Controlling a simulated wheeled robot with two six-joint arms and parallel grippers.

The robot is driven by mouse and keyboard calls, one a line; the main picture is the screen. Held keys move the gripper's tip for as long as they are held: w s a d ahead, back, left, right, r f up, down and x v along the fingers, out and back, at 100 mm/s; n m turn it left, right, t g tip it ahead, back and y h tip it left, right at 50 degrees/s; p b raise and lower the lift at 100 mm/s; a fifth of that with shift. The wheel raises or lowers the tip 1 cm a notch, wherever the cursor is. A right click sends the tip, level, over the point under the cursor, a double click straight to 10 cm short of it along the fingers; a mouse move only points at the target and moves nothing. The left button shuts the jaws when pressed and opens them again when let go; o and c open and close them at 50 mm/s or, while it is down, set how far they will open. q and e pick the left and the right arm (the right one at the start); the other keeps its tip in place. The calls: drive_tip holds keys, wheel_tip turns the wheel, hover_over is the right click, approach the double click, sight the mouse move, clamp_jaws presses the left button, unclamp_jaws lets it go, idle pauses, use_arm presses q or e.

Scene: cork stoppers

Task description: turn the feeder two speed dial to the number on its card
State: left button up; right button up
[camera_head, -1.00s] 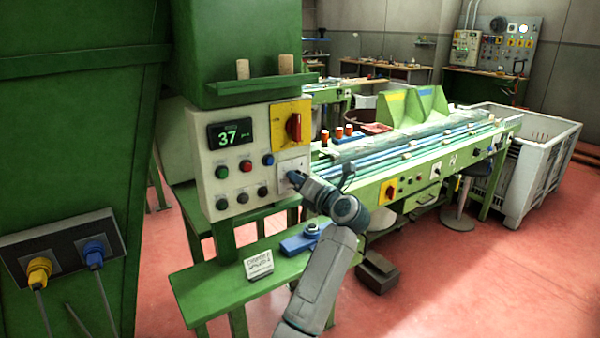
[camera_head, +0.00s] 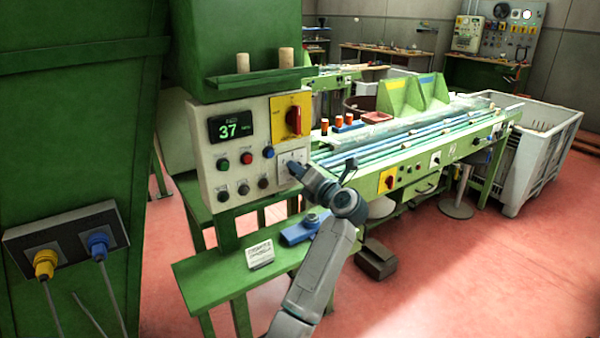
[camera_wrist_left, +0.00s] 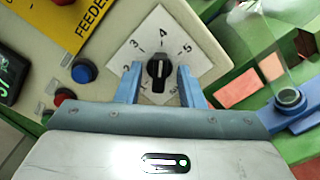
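The feeder dial (camera_wrist_left: 158,72) is a black knob on a white plate with numbers around it. Its light pointer mark faces roughly the 4 in the wrist view. My left gripper (camera_wrist_left: 160,84) has one blue finger on each side of the knob, with a narrow gap visible on both sides. In the head view my left gripper (camera_head: 297,170) is at the white dial plate (camera_head: 291,158) and hides the knob. A white card (camera_head: 260,255) stands on the green bench; its writing is too small to read. My right gripper is out of view.
The control panel (camera_head: 205,160) has a display (camera_head: 231,128) reading 37, several buttons and a red-and-yellow switch (camera_head: 293,121). Two corks (camera_head: 286,58) stand on the shelf above. A long green machine (camera_head: 430,160) extends behind.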

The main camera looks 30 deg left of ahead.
use_arm(q)
drive_tip(key=shift+d, duration=0.1)
